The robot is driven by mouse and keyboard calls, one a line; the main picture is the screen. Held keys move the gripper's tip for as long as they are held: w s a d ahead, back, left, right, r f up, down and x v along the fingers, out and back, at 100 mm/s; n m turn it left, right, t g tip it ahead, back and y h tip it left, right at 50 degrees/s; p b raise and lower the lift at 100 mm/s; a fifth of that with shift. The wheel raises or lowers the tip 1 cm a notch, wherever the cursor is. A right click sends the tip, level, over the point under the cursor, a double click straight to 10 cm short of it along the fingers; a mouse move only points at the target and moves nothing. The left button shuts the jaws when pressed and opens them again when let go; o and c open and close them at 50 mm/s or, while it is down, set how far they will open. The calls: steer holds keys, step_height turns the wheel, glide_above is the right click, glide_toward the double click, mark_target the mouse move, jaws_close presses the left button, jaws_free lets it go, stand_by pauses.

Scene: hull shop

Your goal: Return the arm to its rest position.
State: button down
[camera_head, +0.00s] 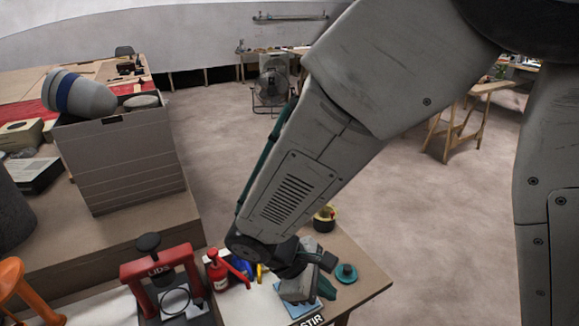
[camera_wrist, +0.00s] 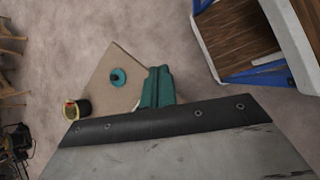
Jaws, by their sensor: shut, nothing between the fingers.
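My arm comes down from the top right of the head view, bent at the elbow. My gripper (camera_head: 306,280) is at its lower end, over or near the front of a small wooden table (camera_head: 365,275). In the wrist view the teal fingers of my gripper (camera_wrist: 157,87) are together, with nothing seen between them. A large grey part of my arm fills the bottom of that view. How high the fingers are above the table I cannot tell.
A teal round piece (camera_head: 346,273) and a yellow-rimmed pot (camera_head: 325,217) stand on the table near my gripper. A red bottle (camera_head: 217,272) and a red-framed device (camera_head: 160,285) are to its left. A grey bin (camera_head: 125,160) stands further left. Open floor (camera_head: 420,220) lies right.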

steer(key=s+d+r+m+y, duration=0.3)
steer(key=s+d+r+m, duration=0.2)
steer(key=d+r+m, duration=0.2)
steer(key=s+d+r+m+t+y, duration=0.1)
steer(key=s+d+r+m+y, duration=0.3)
steer(key=d+r+m, duration=0.4)
steer(key=s+d+r, duration=0.1)
steer(key=d+r, duration=0.3)
steer(key=r, duration=0.1)
steer(key=shift+d, duration=0.3)
